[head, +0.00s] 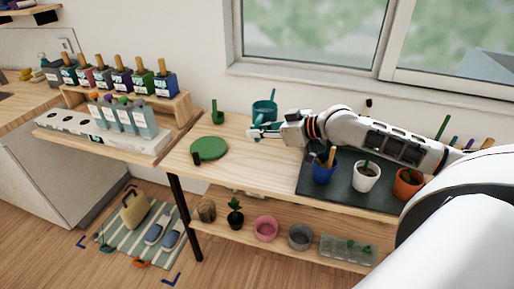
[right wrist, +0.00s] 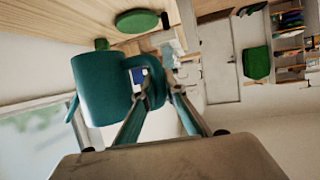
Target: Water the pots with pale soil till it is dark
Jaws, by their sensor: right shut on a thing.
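A teal watering can (head: 264,108) is upright at the back of the wooden table. My right gripper (head: 256,131) is shut on its handle; the right wrist view shows the can body (right wrist: 98,88) beside the fingers (right wrist: 155,98). I cannot tell whether the can touches the table. A blue pot (head: 322,174), a white pot (head: 367,184) and a terracotta pot (head: 408,190) stand on a dark tray (head: 343,196) to the right. Each has something upright in it. My right arm hides the part of the tray behind them, and soil shades are too small to tell. My left gripper is not in view.
A green round disc (head: 208,148) and a small green item (head: 217,117) are on the table's left. The lower shelf holds a pink pot (head: 265,229), a grey pot (head: 301,237) and a small plant (head: 235,217). A rack of bottles (head: 185,103) stands further left.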

